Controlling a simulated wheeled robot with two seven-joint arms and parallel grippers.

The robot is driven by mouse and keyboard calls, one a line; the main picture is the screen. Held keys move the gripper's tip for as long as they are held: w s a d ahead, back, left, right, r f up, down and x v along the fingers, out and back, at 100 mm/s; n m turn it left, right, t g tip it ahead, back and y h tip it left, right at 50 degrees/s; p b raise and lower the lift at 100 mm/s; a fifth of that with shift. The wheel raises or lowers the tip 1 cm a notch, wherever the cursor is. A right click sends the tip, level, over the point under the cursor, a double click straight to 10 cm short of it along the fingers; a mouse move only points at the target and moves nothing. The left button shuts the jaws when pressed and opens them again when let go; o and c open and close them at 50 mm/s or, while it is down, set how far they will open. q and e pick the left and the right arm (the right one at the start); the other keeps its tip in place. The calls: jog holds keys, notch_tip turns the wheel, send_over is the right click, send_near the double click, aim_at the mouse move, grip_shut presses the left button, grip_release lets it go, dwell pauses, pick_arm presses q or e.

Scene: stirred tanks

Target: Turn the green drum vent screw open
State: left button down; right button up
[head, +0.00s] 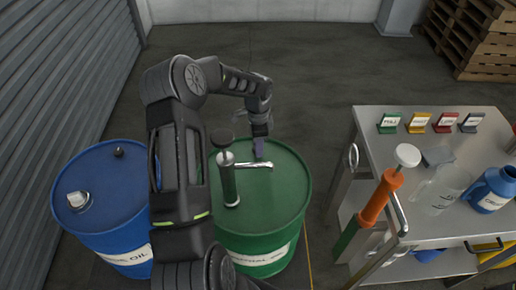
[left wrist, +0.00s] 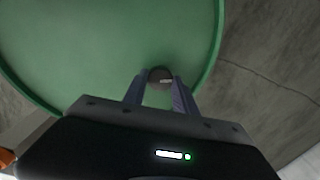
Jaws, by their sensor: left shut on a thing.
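The green drum (head: 284,205) stands upright in the middle of the head view. A hand pump (head: 229,180) with a chrome spout is fitted in its top. My left gripper (head: 259,148) reaches down to the far part of the drum top, behind the spout. In the left wrist view, the gripper (left wrist: 160,84) is shut on the vent screw (left wrist: 160,76), a small dark round cap with a pale slot, near the rim of the green drum (left wrist: 85,45). The fingers sit on either side of it. My right gripper is not in view.
A blue drum (head: 105,215) stands at the left by a shutter wall. Pallets (head: 480,40) are stacked far right. Floor behind the drum is clear.

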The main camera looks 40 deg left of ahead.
pick_arm(q)
jog(key=n+b, duration=0.2)
jog(key=n, duration=0.1)
jog(key=shift+f+n, duration=0.15)
jog(key=shift+n, duration=0.25)
jog(key=n+b, duration=0.2)
jog(key=n, duration=0.1)
jog(key=shift+n, duration=0.3)
jog(key=n+b, duration=0.1)
jog(key=n, duration=0.1)
jog(key=shift+n, duration=0.3)
jog(key=shift+n+b, duration=0.35)
jog(key=shift+n, duration=1.35)
jog(key=c, duration=1)
grip_release()
jog(key=shift+r, duration=0.2)
notch_tip(320, 180, up, 8)
jog(key=shift+f, duration=0.15)
